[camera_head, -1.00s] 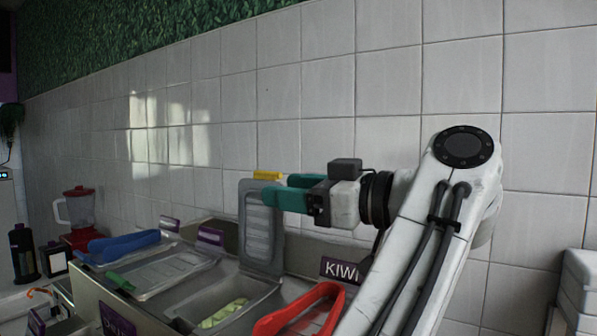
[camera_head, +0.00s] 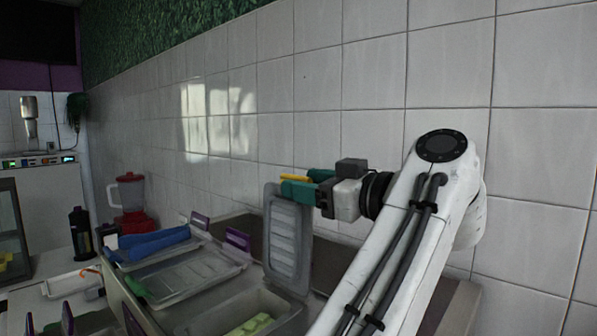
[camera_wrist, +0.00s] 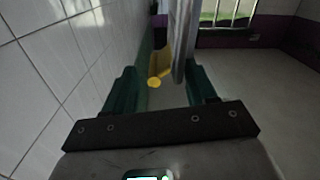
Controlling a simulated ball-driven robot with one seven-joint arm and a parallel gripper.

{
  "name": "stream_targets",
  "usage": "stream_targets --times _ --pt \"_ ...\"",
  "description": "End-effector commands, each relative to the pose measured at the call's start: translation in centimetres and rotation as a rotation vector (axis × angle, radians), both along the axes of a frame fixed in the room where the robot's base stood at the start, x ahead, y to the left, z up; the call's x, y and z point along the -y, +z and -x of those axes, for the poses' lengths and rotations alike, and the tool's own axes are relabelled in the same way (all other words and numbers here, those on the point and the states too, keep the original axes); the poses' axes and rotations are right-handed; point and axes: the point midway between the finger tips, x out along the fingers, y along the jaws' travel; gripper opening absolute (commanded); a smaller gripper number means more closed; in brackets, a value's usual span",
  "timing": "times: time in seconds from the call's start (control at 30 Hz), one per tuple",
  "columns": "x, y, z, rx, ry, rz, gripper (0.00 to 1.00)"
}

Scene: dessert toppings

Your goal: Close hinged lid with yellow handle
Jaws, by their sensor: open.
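The grey hinged lid (camera_head: 287,245) stands upright, open, at the back of a container with green pieces in it. Its yellow handle (camera_head: 294,178) is at the top edge. My gripper (camera_head: 300,188), with teal fingers, is open at the lid's top beside the handle. In the wrist view the yellow handle (camera_wrist: 160,65) and the edge-on lid (camera_wrist: 180,45) show beyond and between the spread fingers of my gripper (camera_wrist: 160,88). I cannot tell whether a finger touches the lid. The fingers partly cover the lid's top in the head view.
The open container (camera_head: 285,307) is below the lid. A red blender (camera_head: 131,198) stands farther back. The tiled wall (camera_head: 375,115) runs close behind my arm.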

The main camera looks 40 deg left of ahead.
Motion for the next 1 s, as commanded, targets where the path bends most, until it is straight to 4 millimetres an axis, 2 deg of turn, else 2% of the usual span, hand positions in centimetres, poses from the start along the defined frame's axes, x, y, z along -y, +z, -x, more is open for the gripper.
stream_targets --times 0.1,0.2,0.57,1.0 --pt "-1.5 0.2 -0.1 -0.002 0.002 -0.001 0.56" --pt "-2.2 0.1 -0.2 -0.001 0.001 -0.001 0.56" --pt "-2.6 0.0 -0.2 0.000 -0.001 -0.001 0.56" --pt "-2.6 0.0 -0.2 0.000 -0.001 -0.001 0.14"
